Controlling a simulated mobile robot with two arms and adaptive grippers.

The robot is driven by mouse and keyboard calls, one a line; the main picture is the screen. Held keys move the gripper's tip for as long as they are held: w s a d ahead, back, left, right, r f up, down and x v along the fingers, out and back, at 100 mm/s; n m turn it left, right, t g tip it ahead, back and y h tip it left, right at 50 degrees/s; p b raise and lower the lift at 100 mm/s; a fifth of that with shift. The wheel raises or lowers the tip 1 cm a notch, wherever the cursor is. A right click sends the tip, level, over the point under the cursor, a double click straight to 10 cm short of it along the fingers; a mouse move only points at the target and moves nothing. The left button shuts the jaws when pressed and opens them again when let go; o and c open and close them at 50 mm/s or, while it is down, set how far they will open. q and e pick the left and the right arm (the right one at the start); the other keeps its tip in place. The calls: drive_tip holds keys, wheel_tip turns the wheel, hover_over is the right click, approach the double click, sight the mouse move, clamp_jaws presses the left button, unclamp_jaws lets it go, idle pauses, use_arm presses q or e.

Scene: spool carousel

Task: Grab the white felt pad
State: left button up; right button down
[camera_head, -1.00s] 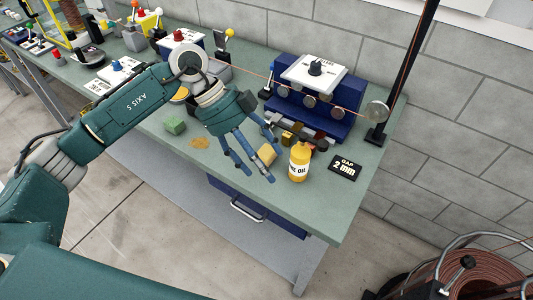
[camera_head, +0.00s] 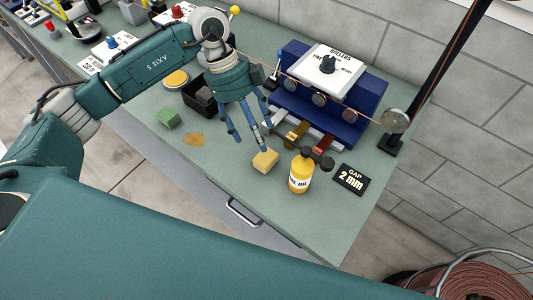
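No loose pad that is plainly white shows. A pale yellow, cream-looking block (camera_head: 265,161) lies on the bench; I cannot tell whether it is the felt pad. One fingertip is close to the block's top; contact cannot be told. My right gripper is not in view.
A yellow oil bottle (camera_head: 301,174) stands right of the pale block, beside a black gap sign (camera_head: 351,179). Behind is the blue roller unit (camera_head: 360,105) with coloured tabs in front.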

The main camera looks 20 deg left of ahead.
sight(265, 156)
use_arm(q)
drive_tip(key=shift+x, duration=0.8)
drive_tip(key=shift+s+d+f+p, duration=0.2)
drive_tip(key=shift+p, duration=0.2)
drive_tip(key=x, duration=0.1)
drive_tip(key=p+x, duration=0.2)
drive_tip(key=shift+s+d+f, duration=0.15)
drive_tip(key=shift+s+d, duration=0.15)
drive_tip(key=shift+s, duration=0.05)
drive_tip(key=shift+s+d+f, duration=0.1)
drive_tip(key=shift+f, duration=0.55)
drive_tip(key=shift+c, duration=1.2)
drive_tip(key=c, duration=0.8)
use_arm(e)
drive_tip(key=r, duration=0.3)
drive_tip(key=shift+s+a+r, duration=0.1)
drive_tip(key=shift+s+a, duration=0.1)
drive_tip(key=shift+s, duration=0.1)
